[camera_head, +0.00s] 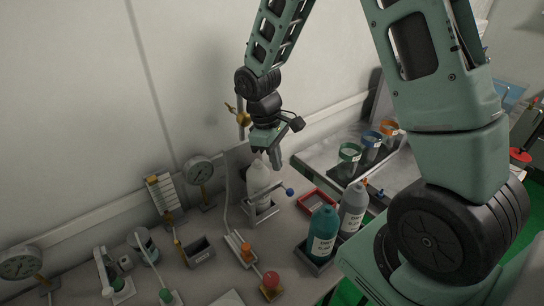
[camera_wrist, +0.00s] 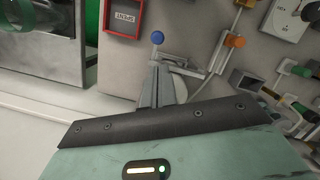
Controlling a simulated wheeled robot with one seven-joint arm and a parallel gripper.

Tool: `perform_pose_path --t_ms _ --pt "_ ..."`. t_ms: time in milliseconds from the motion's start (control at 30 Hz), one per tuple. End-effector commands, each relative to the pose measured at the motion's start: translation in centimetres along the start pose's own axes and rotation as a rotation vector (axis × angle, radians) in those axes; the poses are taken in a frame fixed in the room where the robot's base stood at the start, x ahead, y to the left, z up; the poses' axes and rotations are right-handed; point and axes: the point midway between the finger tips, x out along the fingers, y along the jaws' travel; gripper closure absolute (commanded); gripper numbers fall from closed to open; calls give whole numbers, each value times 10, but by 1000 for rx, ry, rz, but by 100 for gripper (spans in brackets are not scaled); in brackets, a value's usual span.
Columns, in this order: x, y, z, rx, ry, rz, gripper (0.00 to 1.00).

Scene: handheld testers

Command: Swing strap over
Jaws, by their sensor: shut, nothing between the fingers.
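A white bottle (camera_head: 257,178) stands upright in a metal holder (camera_head: 262,213) on the bench by the wall. A thin metal strap (camera_head: 270,189) with a blue knob (camera_head: 289,191) at its end runs beside the bottle and juts out to the right. In the wrist view the blue knob (camera_wrist: 157,38) is just beyond my fingertips, with the strap (camera_wrist: 178,62) to its right. My gripper (camera_head: 276,163) is shut and empty, pointing down above the holder, near the knob. In the wrist view my gripper (camera_wrist: 156,72) partly hides the bottle. I cannot tell whether it touches the strap.
A red-rimmed tray (camera_head: 312,202) lies right of the holder. A teal bottle (camera_head: 323,233) and a grey bottle (camera_head: 353,208) stand in front right. Behind are several coloured-rim cups (camera_head: 349,158). A brass valve (camera_head: 243,118) is on the wall left of my wrist. Gauges (camera_head: 199,170) stand left.

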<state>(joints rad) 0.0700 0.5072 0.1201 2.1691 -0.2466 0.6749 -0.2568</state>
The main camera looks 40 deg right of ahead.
Motion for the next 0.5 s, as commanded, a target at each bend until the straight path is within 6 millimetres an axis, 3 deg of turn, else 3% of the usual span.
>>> perform_pose_path --t_ms 200,500 --pt "40 -1 1 -2 -5 -2 100" --pt "66 -1 0 -1 -1 0 100"
